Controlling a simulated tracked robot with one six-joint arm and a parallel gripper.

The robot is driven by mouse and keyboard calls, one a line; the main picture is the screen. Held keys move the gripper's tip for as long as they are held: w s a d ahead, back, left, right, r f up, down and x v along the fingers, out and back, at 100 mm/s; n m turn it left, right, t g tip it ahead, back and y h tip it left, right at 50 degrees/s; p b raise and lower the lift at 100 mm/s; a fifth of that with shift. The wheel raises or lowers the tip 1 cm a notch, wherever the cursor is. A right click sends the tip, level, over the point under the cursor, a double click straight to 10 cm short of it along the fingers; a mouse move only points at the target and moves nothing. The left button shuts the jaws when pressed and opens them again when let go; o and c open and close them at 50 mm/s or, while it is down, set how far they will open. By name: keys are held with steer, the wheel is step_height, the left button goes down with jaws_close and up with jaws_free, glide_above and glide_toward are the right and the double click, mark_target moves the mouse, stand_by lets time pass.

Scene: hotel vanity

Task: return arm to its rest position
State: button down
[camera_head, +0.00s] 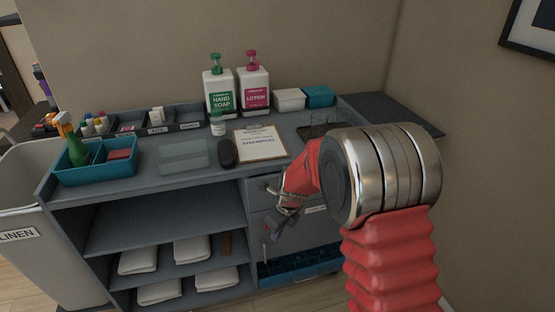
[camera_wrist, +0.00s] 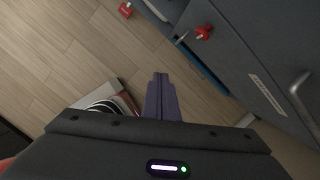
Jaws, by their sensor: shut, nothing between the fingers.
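My gripper (camera_head: 271,232) hangs at the end of my bent red-sleeved arm, in front of the vanity's drawers. It points down and is empty. In the wrist view its fingers (camera_wrist: 161,78) are together with nothing between them, over the wood floor. The grey drawer front (camera_wrist: 262,60) with a label and a metal handle is to the right of the fingers in that view.
The grey vanity top holds a soap bottle (camera_head: 219,92), a lotion bottle (camera_head: 253,90), a clipboard (camera_head: 260,143) and a blue caddy (camera_head: 112,168). A blue-lined lower drawer (camera_head: 300,266) lies below my gripper. The linen bin (camera_head: 22,236) is at left, a wall at right.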

steer(key=shift+n, duration=0.3)
steer(key=s+d+n+g, duration=0.1)
steer(key=s+d+n, duration=0.1)
steer(key=s+n, duration=0.55)
steer(key=s+d+r+n+t, duration=0.1)
steer(key=s+d+r+n, duration=0.4)
steer(key=s+r+n, duration=0.1)
steer(key=s+d+r+n+t+h, duration=0.1)
steer(key=s+d+r+n, duration=0.3)
steer(key=s+r, duration=0.4)
steer(key=s+d+r+n+t+h, duration=0.1)
steer(key=s+d+r+n, duration=0.4)
steer(key=r, duration=0.7)
steer(key=s+n+t, duration=0.1)
steer(key=s+n, duration=0.1)
steer(key=s, duration=0.1)
steer(key=shift+d+n+t, duration=0.3)
steer(key=shift+n+t, duration=0.05)
steer(key=shift+t, duration=0.05)
steer(key=c, duration=2.5)
jaws_free()
steer(key=shift+r, duration=0.1)
